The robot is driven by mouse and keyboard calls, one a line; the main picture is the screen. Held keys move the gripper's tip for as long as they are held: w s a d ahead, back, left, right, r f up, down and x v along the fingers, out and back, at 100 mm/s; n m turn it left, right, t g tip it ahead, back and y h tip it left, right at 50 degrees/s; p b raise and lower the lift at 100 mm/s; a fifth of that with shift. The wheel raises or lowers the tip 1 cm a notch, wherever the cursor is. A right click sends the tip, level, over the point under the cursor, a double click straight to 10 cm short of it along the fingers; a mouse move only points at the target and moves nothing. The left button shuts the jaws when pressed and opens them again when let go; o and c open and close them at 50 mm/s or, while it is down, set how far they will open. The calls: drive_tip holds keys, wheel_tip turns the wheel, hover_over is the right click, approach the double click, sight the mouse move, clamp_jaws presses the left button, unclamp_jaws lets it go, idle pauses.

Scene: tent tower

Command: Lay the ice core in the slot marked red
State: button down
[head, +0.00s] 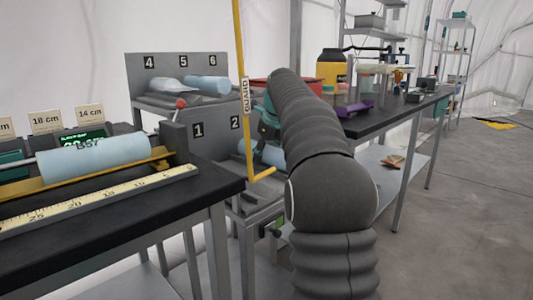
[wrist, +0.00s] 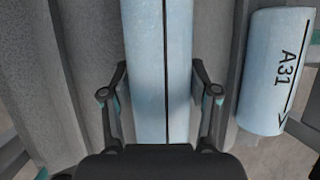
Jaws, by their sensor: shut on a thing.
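In the wrist view, my gripper (wrist: 160,78) has its fingers on both sides of a pale blue ice core (wrist: 146,40) with a dark line along it, and is shut on it. The core lies lengthwise between grey walls. In the head view, my arm hides the gripper and most of the lower rack; part of a blue core (head: 262,153) shows below the number 2. I cannot make out a red slot marking.
A yellow guard post (head: 241,80) stands left of my arm. The rack's upper level (head: 150,77), marked 4, 5 and 6, holds pale cores. A core (head: 95,158) lies on the left bench by a ruler. A cluttered table (head: 372,121) stands right; floor is open beyond it.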

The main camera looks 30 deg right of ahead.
drive_tip(key=shift+f, duration=0.2)
idle(0.4)
drive_tip(key=shift+c, duration=1)
unclamp_jaws()
drive_tip(key=v, duration=1.2)
